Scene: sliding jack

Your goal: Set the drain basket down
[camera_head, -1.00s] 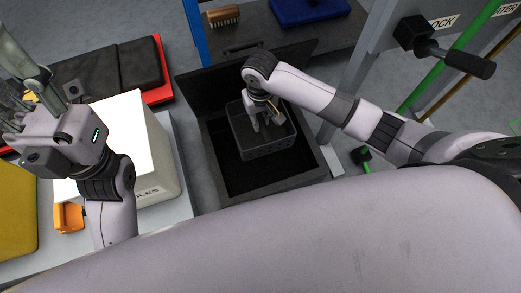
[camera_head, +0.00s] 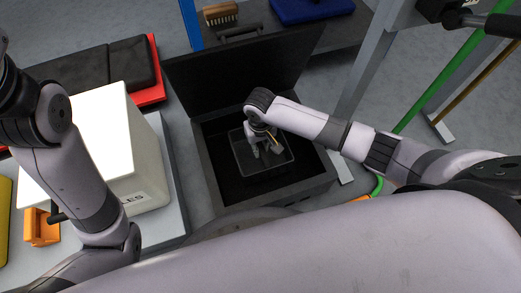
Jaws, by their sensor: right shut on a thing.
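The drain basket (camera_head: 287,159) is a dark, shallow rectangular tray inside an open black bin (camera_head: 205,170). My right gripper (camera_head: 266,151) reaches down into the basket and is shut on part of it; the exact grip spot is hard to see. The basket looks low in the bin, but I cannot tell whether it touches the floor of the bin.
The bin's lid (camera_head: 240,75) stands open behind it. A white box (camera_head: 112,150) stands on a pale surface to the left, beside an orange piece (camera_head: 41,228). A brush (camera_head: 220,13) and a blue item (camera_head: 310,8) lie behind. A green pole (camera_head: 440,85) is at right.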

